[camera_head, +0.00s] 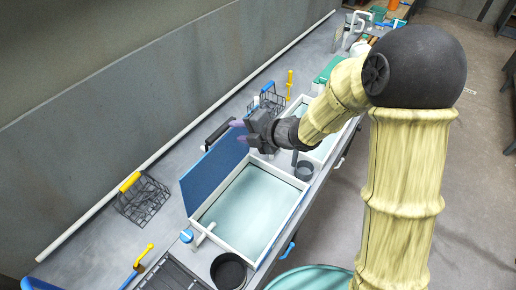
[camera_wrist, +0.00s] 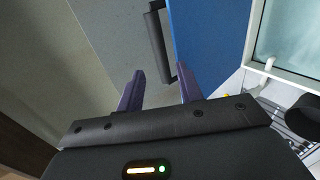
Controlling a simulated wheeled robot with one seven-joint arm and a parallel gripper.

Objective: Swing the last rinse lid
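A blue lid (camera_head: 212,172) stands raised along the left side of a white-rimmed rinse tank (camera_head: 272,238) with pale water inside. It also shows in the wrist view (camera_wrist: 208,40). A dark bar handle (camera_head: 218,133) sits at the lid's upper edge; in the wrist view this handle (camera_wrist: 160,42) lies just ahead of my fingertips. My gripper (camera_head: 237,130) is at the far upper end of the lid, with its purple fingers pointing left. In the wrist view my gripper (camera_wrist: 161,78) has its fingers apart. I cannot tell whether a finger touches the handle.
A wire basket with a yellow handle (camera_head: 143,202) stands left of the lid; another with a blue handle (camera_head: 270,99) is behind my gripper. A black pot (camera_head: 228,270) and a dark cup (camera_head: 304,171) stand beside the tank. A second tank (camera_head: 325,146) is farther back.

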